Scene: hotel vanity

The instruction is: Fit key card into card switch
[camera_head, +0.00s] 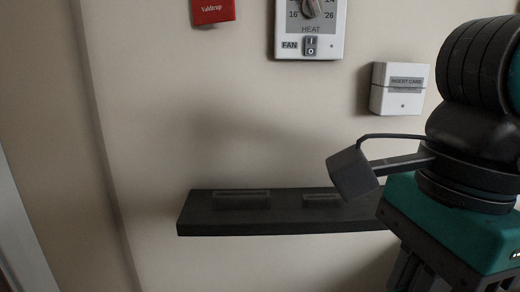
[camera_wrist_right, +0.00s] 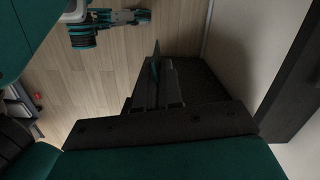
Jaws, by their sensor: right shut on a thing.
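The card switch (camera_head: 398,88) is a white box on the wall at the upper right of the head view, with a grey "INSERT CARD" label. My right arm is in front of the wall at the right; its gripper is hidden in the head view. In the right wrist view my right gripper (camera_wrist_right: 160,84) is shut on a thin, edge-on piece, which looks like the key card (camera_wrist_right: 156,52). The card's face cannot be made out. A grey and teal part (camera_wrist_right: 110,18) at the top of the wrist view looks like my left arm; its jaws are unclear.
A dark shelf (camera_head: 285,224) juts from the wall below, with two low dark holders (camera_head: 241,199) on it. A thermostat and fan panel (camera_head: 309,40) and a red "Valdrup" piece (camera_head: 212,11) are on the wall. The wall between shelf and switch is bare.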

